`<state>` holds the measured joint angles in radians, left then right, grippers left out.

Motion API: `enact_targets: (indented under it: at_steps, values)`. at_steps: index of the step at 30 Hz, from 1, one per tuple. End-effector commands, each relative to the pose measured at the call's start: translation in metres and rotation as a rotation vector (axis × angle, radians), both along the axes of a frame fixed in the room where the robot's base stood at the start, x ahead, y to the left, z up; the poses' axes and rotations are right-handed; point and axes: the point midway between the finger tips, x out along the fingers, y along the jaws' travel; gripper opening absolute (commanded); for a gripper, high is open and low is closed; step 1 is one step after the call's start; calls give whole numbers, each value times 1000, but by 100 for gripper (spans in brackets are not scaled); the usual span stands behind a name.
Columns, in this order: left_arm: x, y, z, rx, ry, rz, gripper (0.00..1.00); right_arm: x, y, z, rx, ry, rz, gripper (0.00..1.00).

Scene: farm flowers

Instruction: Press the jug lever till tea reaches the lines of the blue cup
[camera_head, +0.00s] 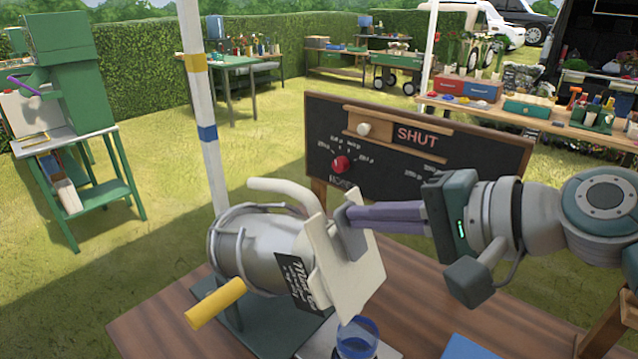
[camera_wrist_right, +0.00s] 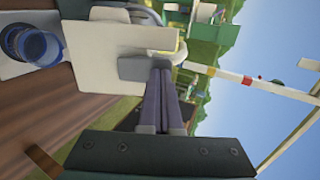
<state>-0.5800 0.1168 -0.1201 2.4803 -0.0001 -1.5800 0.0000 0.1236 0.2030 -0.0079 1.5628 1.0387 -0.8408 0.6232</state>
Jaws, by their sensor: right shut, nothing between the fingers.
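A silver jug (camera_head: 260,250) lies tilted in a wire cradle on a dark green base, with a black lettered label. A cream plate (camera_head: 350,283), apparently its lever, stands at its right end and also shows in the wrist view (camera_wrist_right: 100,50). My right gripper (camera_head: 350,226) is shut and empty, its grey fingertips against or just at the plate's face. The blue cup (camera_head: 357,338) stands below the plate, cut by the lower edge; it shows in the wrist view (camera_wrist_right: 38,45). Its lines and tea level cannot be made out. My left gripper is out of view.
A yellow handle (camera_head: 215,304) sticks out at the jug's front left. A blackboard (camera_head: 400,150) reading "SHUT" with a red knob stands behind. A blue object (camera_head: 468,347) lies at the front edge. A striped pole (camera_head: 205,110) rises behind the jug.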

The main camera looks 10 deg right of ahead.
Motion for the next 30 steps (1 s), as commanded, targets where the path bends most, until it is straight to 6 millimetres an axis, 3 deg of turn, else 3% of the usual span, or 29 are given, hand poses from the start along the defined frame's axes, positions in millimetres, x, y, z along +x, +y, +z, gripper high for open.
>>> enact_targets:
  at_steps: [10,30]
  values:
    - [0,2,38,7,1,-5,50,12,9,8,-56,75,1,0]
    - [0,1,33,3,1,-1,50,13,10,2,-59,76,1,0]
